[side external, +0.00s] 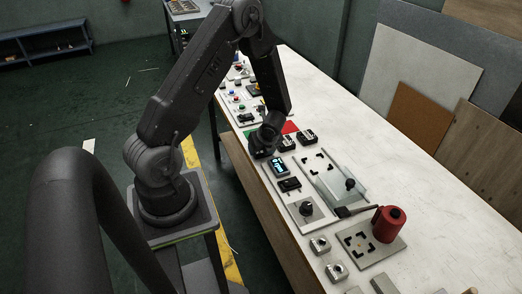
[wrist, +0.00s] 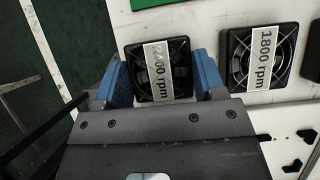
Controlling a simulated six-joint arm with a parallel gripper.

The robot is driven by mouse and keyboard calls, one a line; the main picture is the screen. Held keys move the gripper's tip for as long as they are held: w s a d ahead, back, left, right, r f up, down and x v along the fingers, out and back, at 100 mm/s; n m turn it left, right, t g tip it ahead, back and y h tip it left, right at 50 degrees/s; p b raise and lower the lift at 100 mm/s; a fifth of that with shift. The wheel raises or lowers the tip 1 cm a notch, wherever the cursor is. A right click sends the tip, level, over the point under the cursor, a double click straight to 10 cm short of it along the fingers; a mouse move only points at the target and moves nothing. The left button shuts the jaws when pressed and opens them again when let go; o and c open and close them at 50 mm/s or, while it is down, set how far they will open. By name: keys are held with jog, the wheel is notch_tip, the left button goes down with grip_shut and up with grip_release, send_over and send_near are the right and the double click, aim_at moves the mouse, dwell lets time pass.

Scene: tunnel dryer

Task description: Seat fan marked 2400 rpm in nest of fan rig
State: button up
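The fan marked 2400 rpm (wrist: 180,85) is a square black fan with a pale label, its second digit partly blurred in the wrist view. My gripper (wrist: 165,82) has one blue finger on each side of it, at or very near its edges. I cannot tell whether the fingers press on it. The fan appears level with its neighbours on the table. In the side view my gripper (side external: 264,146) hides it. The nest (side external: 318,163), a pale area with black corner marks, lies right of the rig's display (side external: 279,168); some corner marks show in the wrist view (wrist: 307,134).
A fan marked 1800 rpm (wrist: 238,83) sits just right of the held spot, with another black fan (wrist: 313,55) at the edge. A clear panel with a black knob (side external: 350,184) adjoins the nest. A red cylinder (side external: 388,224) stands on another marked plate (side external: 362,262). The table's right side is clear.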

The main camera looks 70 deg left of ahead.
jog(key=c, duration=0.4)
